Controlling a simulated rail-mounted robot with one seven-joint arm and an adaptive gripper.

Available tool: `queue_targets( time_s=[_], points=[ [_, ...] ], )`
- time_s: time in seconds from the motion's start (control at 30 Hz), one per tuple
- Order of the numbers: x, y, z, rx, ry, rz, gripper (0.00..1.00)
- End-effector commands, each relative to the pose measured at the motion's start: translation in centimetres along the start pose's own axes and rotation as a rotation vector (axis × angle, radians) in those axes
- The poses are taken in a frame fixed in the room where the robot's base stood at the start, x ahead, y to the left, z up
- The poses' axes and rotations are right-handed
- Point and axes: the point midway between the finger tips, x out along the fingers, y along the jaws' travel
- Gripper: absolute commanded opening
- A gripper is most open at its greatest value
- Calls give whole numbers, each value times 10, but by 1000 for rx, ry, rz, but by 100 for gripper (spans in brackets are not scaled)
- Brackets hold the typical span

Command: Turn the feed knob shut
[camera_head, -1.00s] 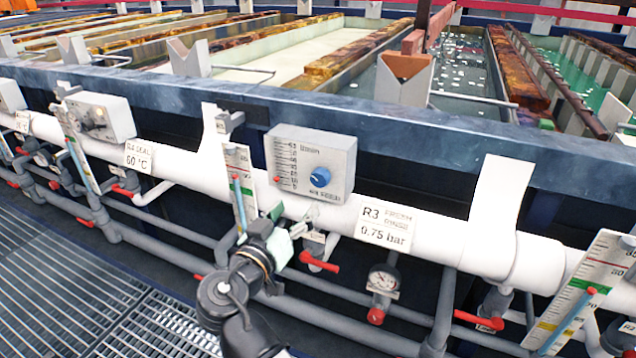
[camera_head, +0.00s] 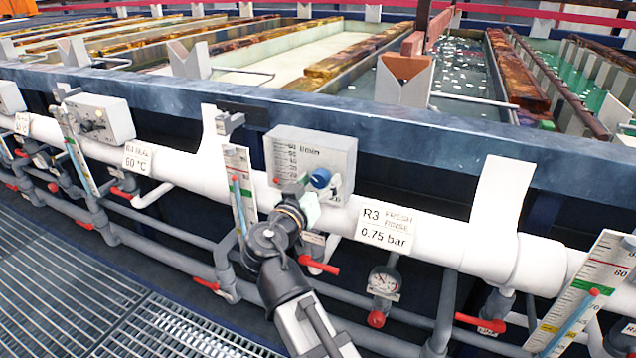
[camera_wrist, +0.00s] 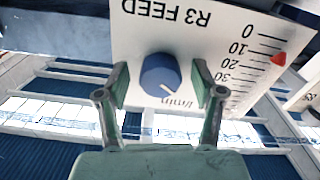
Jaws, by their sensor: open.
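The feed knob is a round blue knob (camera_head: 320,178) with a pale pointer line, on the front of a light grey box (camera_head: 342,160). In the wrist view the knob (camera_wrist: 160,75) sits between the two fingers of my gripper (camera_wrist: 160,88), with a gap on each side. The box face (camera_wrist: 200,35) reads "R3 FEED" and "l/min", and it carries a scale with a red marker (camera_wrist: 279,58) near 0 to 10. The pointer line slants toward the "l/min" lettering. My gripper (camera_head: 304,200) is open and empty in front of the box, covering its lower left part in the head view.
A thick white pipe (camera_head: 450,236) runs below and beside the box. A level gauge (camera_head: 240,190) stands just left of it. A label plate (camera_head: 384,230) reads "R3 0.75 bar". A red-handled valve (camera_head: 320,265) and a pressure gauge (camera_head: 384,281) sit below.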

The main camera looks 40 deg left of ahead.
Motion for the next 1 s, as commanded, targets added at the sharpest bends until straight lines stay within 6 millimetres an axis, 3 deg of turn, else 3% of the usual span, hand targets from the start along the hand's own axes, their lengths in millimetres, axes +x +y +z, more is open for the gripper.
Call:
queue_targets(
  time_s=[0.07, 0.2, 0.23, 0.67, 1.0],
  points=[
    [0, 0, 0, 0, 0, 0, 64],
    [0, 0, 0, 0, 0, 0, 15],
    [0, 0, 0, 0, 0, 0, 8],
    [0, 0, -1, -47, 0, 1, 8],
    [0, 1, -2, -269, 0, 1, 8]
  ],
)
